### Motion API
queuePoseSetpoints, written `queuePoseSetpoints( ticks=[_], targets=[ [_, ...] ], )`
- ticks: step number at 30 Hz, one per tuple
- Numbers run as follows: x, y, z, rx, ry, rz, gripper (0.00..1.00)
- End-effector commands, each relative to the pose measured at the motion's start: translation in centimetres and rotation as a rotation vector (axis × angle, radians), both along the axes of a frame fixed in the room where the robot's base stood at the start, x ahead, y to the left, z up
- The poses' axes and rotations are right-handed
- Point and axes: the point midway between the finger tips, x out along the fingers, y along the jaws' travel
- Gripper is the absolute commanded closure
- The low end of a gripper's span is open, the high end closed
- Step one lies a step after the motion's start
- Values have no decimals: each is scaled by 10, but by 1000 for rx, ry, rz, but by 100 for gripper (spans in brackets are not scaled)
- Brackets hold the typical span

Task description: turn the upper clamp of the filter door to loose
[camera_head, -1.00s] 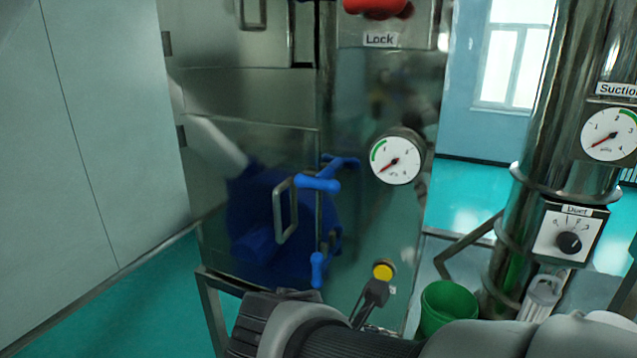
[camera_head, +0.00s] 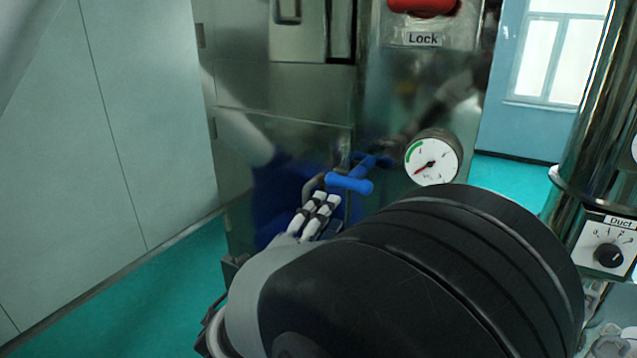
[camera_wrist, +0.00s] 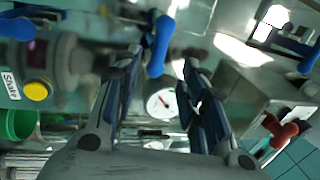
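The upper clamp (camera_head: 350,183) is a blue T-shaped handle at the right edge of the metal filter door (camera_head: 285,125), below the Lock label. My gripper (camera_head: 322,203) is just below and left of it in the head view, pointing towards the door. In the wrist view my gripper (camera_wrist: 160,64) is open, with a wide gap between its fingers. A blue clamp handle (camera_wrist: 160,45) shows in that gap near the fingertips; I cannot tell whether it touches them. My arm hides the lower part of the door and the lower clamp in the head view.
A round gauge (camera_head: 432,160) sticks out right of the upper clamp, close to my arm. A red handle (camera_head: 424,6) is above. A duct dial (camera_head: 608,255) stands at the right.

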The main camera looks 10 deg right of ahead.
Motion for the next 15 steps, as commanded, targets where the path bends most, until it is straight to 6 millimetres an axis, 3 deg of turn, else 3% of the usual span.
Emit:
queuePoseSetpoints(
  ticks=[9, 15],
  targets=[
    [55, -42, 12, 2, -1, -5, 61],
    [77, -57, 18, 2, 0, -3, 61]
  ],
)
